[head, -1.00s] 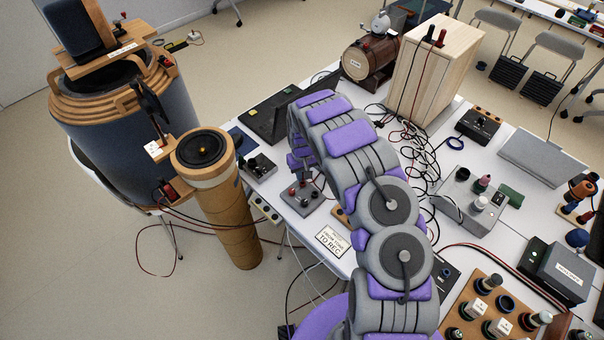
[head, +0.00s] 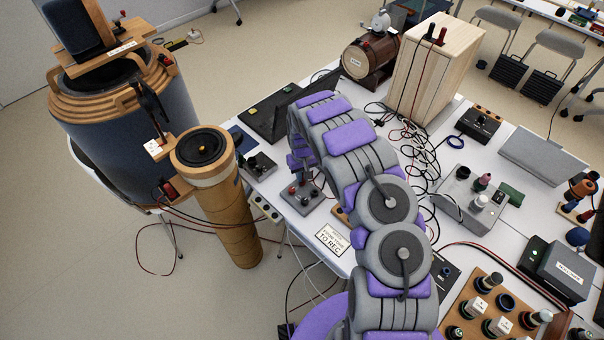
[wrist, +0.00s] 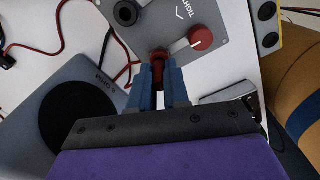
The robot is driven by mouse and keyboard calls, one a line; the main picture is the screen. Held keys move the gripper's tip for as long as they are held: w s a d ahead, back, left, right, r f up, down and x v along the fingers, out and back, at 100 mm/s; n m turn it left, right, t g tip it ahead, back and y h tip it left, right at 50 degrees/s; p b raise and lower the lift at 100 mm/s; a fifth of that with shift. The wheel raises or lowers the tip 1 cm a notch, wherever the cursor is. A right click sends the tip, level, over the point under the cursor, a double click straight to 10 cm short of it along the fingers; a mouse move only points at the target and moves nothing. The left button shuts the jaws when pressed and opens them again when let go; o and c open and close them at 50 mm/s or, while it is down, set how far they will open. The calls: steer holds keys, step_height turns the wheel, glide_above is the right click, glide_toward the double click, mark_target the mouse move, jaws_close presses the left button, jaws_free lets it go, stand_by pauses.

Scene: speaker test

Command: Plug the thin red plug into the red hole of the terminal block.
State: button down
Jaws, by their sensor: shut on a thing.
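My gripper (wrist: 158,78) has blue fingers shut on a small red piece, which looks like the red plug (wrist: 158,58). The plug lies at the block's near edge, left of the red knob. I cannot tell whether its tip is in the red hole; that spot is hidden. In the head view the block (head: 302,197) sits beside my arm, which hides part of the gripper.
A grey speaker box (wrist: 52,140) lies to the left in the wrist view. Red and black leads (wrist: 58,30) run across the white table. A cardboard tube (head: 228,220) with a speaker stands left of the table. A sign plate (head: 332,240) lies near the table's edge.

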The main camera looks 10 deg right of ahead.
steer(key=shift+f, duration=0.35)
steer(key=c, duration=1)
jaws_free()
steer(key=shift+r, duration=0.15)
steer(key=shift+r+p, duration=1.5)
steer(key=shift+r, duration=2.15)
